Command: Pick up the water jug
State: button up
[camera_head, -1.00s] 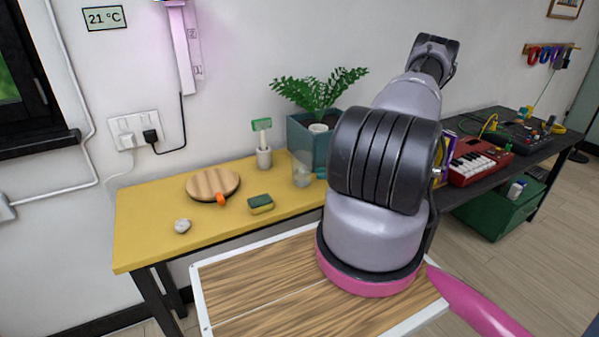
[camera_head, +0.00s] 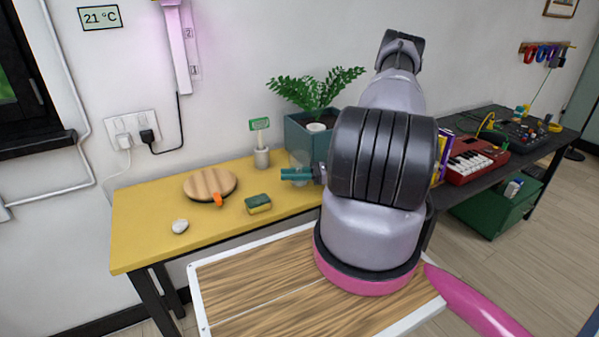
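A clear, see-through vessel, which looks like the water jug (camera_head: 298,159), stands upright on the yellow table, in front of the teal planter. My gripper (camera_head: 284,174) reaches in from the right, from behind my arm. Its teal fingers point left and overlap the jug in the picture, across its middle. I cannot tell whether they touch it or stand in front of it. The gap between the fingers does not show clearly. Part of the gripper is hidden by my arm.
The yellow table (camera_head: 145,229) also holds a sponge (camera_head: 258,204), a round wooden board (camera_head: 210,185), a pale stone-like lump (camera_head: 180,226) and a green-topped brush in a cup (camera_head: 261,157). A leafy plant (camera_head: 313,90) stands behind the jug in the planter (camera_head: 296,134).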

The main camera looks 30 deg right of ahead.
grip_shut()
dwell(1.4)
